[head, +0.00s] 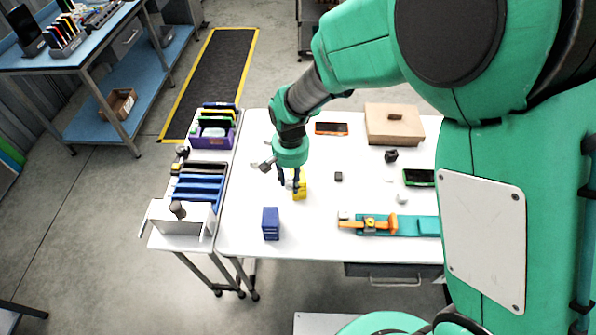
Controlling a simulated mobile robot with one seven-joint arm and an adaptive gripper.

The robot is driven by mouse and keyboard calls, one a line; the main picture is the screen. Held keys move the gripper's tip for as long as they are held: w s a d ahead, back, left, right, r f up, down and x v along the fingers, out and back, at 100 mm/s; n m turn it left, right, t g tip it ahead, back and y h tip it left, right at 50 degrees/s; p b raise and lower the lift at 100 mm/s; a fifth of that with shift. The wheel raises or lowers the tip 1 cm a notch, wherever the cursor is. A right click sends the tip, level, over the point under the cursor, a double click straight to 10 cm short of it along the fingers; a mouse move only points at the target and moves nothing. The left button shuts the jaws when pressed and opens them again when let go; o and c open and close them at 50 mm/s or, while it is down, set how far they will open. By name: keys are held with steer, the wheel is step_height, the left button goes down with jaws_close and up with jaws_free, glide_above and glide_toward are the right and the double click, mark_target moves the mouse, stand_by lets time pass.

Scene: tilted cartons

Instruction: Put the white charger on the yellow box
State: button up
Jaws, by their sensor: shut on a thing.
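My gripper (289,182) points down over the left middle of the white table. Its dark fingers are shut on a small whitish thing that looks like the white charger (290,174), mostly hidden by the fingers. The yellow box (300,190) is right at the fingertips, on their right side in the head view, and is partly covered by them. I cannot tell whether the charger touches the yellow box.
A blue box (271,223) stands nearer the front edge. A small dark cube (338,176) and a white item (402,198) lie to the right. A cardboard box (394,125) is at the back. A teal board (400,226) with an orange tool lies front right.

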steer(key=s+d+r+p, duration=0.1)
steer(key=s+d+p, duration=0.1)
steer(key=s+d, duration=0.5)
steer(key=shift+s+d+r, duration=0.4)
steer(key=shift+s, duration=0.05)
steer(key=shift+w, duration=0.1)
steer(key=w+a, duration=0.2)
steer(key=w, duration=0.3)
steer(key=w+a+f, duration=0.1)
steer(key=w+a, duration=0.1)
steer(key=w, duration=0.3)
steer(key=w+a, duration=0.2)
steer(key=w, duration=0.2)
steer(key=shift+w+f, duration=0.3)
steer(key=shift+w, duration=0.1)
steer(key=shift+f, duration=0.1)
steer(key=shift+f+b, duration=0.3)
steer(key=shift+f, duration=1.35)
